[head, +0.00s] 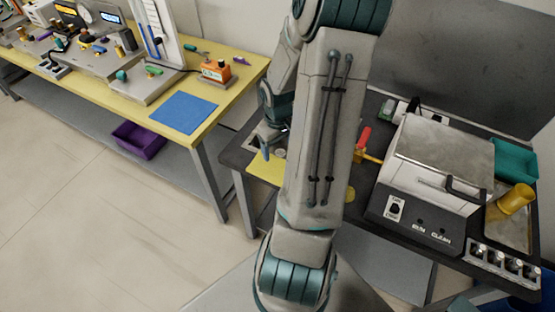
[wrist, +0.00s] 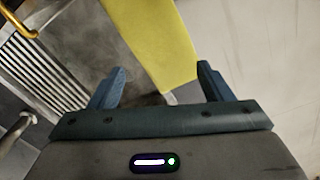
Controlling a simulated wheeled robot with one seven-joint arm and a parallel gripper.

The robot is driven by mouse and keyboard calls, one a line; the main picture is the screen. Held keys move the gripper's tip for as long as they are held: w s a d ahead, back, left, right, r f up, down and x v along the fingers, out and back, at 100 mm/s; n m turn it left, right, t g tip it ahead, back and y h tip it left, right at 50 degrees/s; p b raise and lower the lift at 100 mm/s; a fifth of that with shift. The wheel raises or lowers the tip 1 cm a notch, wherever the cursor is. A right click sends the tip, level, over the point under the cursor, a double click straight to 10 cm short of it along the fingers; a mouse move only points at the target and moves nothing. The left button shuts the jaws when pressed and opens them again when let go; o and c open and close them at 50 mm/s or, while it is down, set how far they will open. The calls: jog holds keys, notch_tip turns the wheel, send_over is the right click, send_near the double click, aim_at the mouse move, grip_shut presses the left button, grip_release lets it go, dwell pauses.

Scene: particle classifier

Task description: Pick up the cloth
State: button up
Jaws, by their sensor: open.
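A flat yellow cloth (head: 266,169) lies at the left edge of the dark worktable, partly hidden behind my arm in the head view. It also shows in the wrist view (wrist: 152,42), where it runs from the top edge down to between my fingers. My gripper (wrist: 160,72) is open, with a blue finger on each side of the cloth's near end. I cannot tell whether the fingers touch it. In the head view my gripper (head: 265,147) is small and partly hidden, over the cloth. A flat blue square (head: 183,112), perhaps another cloth, lies on the yellow table.
The dark worktable (head: 365,212) holds a grey machine (head: 432,165), a yellow cup (head: 515,198) and a teal tray (head: 514,160). The yellow table (head: 228,78) at left carries instruments. A purple bin (head: 140,139) sits below it. Floor between the tables is clear.

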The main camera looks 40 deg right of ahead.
jog(key=f+b, duration=0.9)
jog(key=f, duration=0.1)
jog(key=shift+d+f, duration=0.15)
jog(key=shift+d, duration=0.05)
jog(key=shift+c, duration=0.2)
grip_shut()
dwell(0.5)
notch_tip(320, 180, up, 12)
jog(key=p, duration=1.1)
